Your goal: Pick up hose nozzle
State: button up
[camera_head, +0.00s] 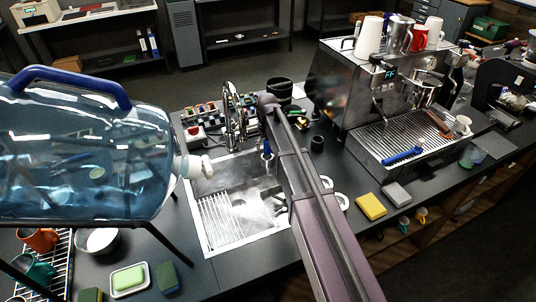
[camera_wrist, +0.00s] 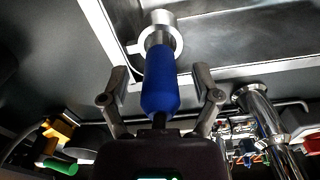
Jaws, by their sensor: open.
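The hose nozzle (camera_wrist: 160,80) has a blue grip and a round silver metal head. In the wrist view it stands in the middle, its head toward the sink edge. My gripper (camera_wrist: 160,86) is open, with one finger on each side of the blue grip. Small gaps show between the fingers and the grip. In the head view, a small blue part of the nozzle (camera_head: 267,149) shows over the sink's back right, beside my arm. My gripper cannot be made out clearly there.
The metal sink (camera_head: 235,235) is set in a dark counter. A large blue water bottle (camera_head: 85,150) fills the left. An espresso machine (camera_head: 400,95) stands at right. Yellow (camera_head: 371,206) and grey (camera_head: 397,194) sponges lie on the counter. A chrome faucet (camera_wrist: 262,118) is close at right.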

grip_shut()
dwell(0.3)
jog(key=shift+r, duration=0.2)
notch_tip(320, 180, up, 10)
jog(key=p, duration=1)
jog(key=shift+f, duration=0.2)
dwell(0.6)
notch_tip(320, 180, up, 6)
jog(key=p, duration=0.6)
dwell(0.6)
jog(key=shift+f, duration=0.15)
notch_tip(320, 180, down, 4)
jog(key=b, duration=0.4)
jog(key=shift+f+b, duration=0.15)
jog(key=shift+b, duration=0.15)
